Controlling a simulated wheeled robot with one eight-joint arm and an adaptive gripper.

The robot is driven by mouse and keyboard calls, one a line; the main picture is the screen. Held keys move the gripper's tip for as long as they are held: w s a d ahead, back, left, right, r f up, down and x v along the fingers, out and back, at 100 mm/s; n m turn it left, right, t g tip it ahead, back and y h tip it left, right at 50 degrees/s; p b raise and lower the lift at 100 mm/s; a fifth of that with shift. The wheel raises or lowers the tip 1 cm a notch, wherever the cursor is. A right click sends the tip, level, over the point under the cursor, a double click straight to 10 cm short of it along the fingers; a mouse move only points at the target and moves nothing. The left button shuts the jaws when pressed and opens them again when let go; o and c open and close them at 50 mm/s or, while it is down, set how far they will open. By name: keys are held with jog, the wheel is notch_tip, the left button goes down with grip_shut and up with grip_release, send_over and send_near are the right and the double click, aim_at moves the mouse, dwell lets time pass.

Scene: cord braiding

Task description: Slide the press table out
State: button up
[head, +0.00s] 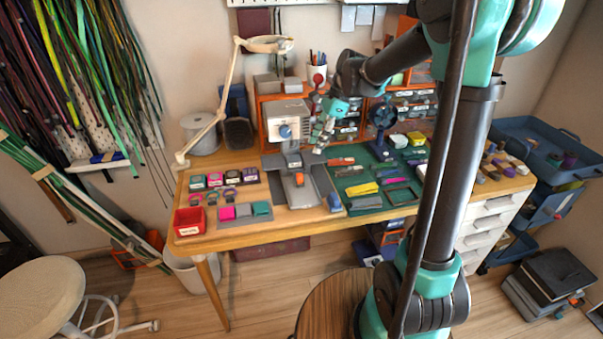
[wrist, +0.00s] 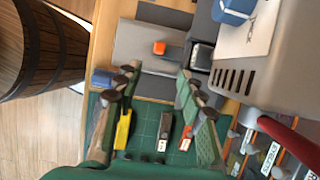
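The press (head: 287,122) is a pale boxy machine with a blue knob, standing at the back middle of the workbench. A grey flat plate, seemingly the press table (head: 297,194), lies in front of it with a small orange piece on top. The plate also shows in the wrist view (wrist: 142,42), beyond my fingertips, with the press housing (wrist: 262,62) at the right. My gripper (head: 319,138) is just right of the press, above the bench. In the wrist view my gripper (wrist: 158,84) has its fingers wide apart with nothing between them. It is apart from the plate.
A green cutting mat (head: 372,186) with several tools lies right of the plate. Colored blocks and a red bin (head: 190,221) are at the left. A lamp (head: 212,118) arches over the left side. Drawer units and a fan (head: 383,117) stand behind. A stool is below the front edge.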

aim_at(301, 175)
jog(key=x, duration=1.3)
jog(key=shift+s, duration=0.1)
jog(key=shift+c, duration=0.2)
grip_shut()
